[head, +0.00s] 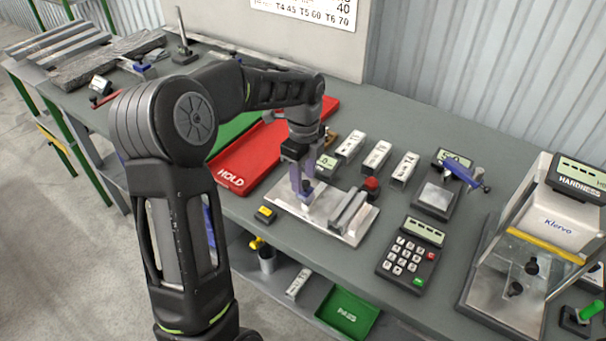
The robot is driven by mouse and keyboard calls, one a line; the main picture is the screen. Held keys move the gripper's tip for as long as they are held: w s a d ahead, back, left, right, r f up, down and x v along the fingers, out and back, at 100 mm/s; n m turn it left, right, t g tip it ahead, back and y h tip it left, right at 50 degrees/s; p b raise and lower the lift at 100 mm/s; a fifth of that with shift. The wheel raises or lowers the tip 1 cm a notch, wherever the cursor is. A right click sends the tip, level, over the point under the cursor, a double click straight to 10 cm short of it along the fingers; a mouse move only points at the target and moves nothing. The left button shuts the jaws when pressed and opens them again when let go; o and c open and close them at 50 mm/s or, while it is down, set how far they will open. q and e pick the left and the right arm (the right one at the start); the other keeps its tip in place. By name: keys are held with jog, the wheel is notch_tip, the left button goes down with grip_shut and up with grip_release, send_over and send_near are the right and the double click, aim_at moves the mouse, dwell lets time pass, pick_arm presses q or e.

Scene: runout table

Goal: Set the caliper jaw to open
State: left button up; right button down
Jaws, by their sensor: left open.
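A bench gauge that looks like the caliper has a silver base plate (285,206) near the table's front edge. Grey blocks (347,211) lie on its right part, with a red knob (371,184) behind them. A small blue piece (306,187), possibly the jaw's handle, stands on the plate's left part. My left gripper (303,190) points down over it, open, with its fingers close around or beside it. I cannot tell whether they touch it. The jaw's opening is too small to read. My right gripper is not in view.
A red HOLD tray (232,177) lies left of the plate. Several labelled silver blocks (376,155) stand behind it. A keypad (411,254), a blue-handled instrument (462,174) and a hardness tester (560,222) are to the right. A yellow-topped button (265,214) sits in front.

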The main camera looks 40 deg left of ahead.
aim_at(303, 181)
pick_arm(q)
jog(key=shift+r+b, duration=0.55)
jog(key=shift+r, duration=3.35)
